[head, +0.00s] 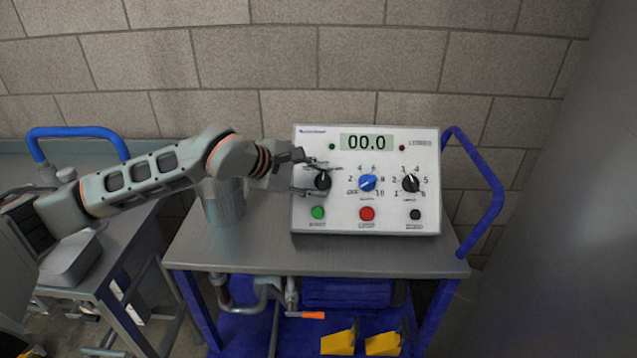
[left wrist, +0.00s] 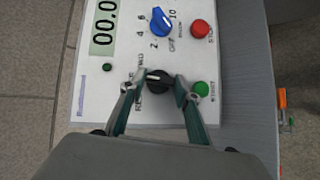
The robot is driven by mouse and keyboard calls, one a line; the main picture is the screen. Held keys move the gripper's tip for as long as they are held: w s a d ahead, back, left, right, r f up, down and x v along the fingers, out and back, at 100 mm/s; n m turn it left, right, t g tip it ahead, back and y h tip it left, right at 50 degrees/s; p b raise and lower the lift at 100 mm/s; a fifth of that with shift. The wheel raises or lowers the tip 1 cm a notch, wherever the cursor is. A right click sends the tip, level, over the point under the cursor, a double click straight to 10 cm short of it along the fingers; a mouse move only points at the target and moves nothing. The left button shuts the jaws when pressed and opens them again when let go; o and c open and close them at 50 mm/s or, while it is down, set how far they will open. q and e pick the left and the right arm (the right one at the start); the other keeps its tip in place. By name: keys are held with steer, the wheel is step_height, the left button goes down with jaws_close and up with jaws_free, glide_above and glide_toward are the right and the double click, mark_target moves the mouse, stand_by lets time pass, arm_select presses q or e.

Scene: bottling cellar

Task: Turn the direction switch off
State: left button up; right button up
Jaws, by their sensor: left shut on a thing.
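The direction switch is a black rotary knob (head: 322,181) at the left of a white control panel (head: 430,222). In the left wrist view the knob (left wrist: 158,81) shows a pale pointer line and sits between the fingertips of my left gripper (left wrist: 155,86). My left gripper (head: 308,175) reaches in from the left and is shut on the knob. The fingers hide part of the knob's labels, so I cannot tell which position the pointer marks. My right gripper is not in either view.
The panel also has a blue knob (head: 367,183), a black knob (head: 411,183), a green button (head: 318,212), a red button (head: 367,214) and a display (head: 367,142) reading 00.0. A translucent container (head: 224,203) stands left of the panel on the cart (head: 260,255).

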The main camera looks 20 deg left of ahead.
arm_select(q)
steer(key=shift+f+n+t+b, duration=0.2)
steer(key=shift+n+t+b, duration=0.2)
steer(key=shift+n, duration=0.2)
steer(key=shift+r, duration=0.1)
steer(key=o, duration=1.1)
steer(key=shift+o, duration=0.2)
steer(key=shift+s+a+r, duration=0.15)
steer(key=shift+s+r, duration=0.1)
steer(key=shift+s, duration=0.05)
steer(key=v, duration=1.1)
steer(key=shift+s, duration=0.25)
